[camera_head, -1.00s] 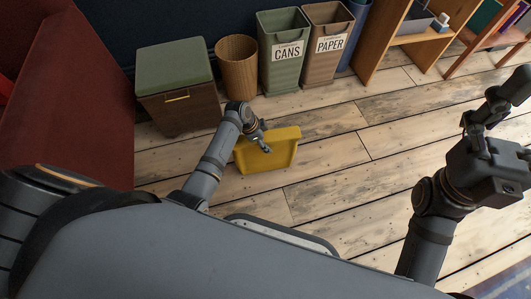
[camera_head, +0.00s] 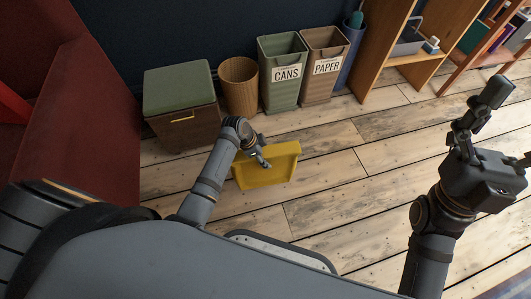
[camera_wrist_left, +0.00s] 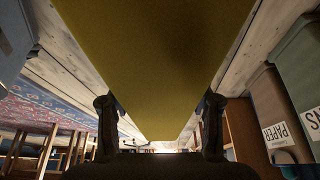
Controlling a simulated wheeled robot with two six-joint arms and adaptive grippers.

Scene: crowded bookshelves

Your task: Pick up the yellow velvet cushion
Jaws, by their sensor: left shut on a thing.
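The yellow velvet cushion (camera_head: 268,170) is a flat yellow block in the head view, in front of the bins and above or near the wood floor. In the left wrist view the cushion (camera_wrist_left: 158,60) fills the middle, between the two fingers of my left gripper (camera_wrist_left: 160,118). I cannot tell exactly how far it is off the floor. My right gripper (camera_head: 490,105) is at the right of the head view, raised and away from the cushion; its fingers are seen from the side.
A green-topped wooden box (camera_head: 180,105), a wicker basket (camera_head: 239,86), a green CANS bin (camera_head: 284,75) and a brown PAPER bin (camera_head: 322,70) stand along the wall. A red sofa (camera_head: 85,120) is at the left. A wooden shelf (camera_head: 384,50) is at the back right. The floor (camera_head: 345,195) between is clear.

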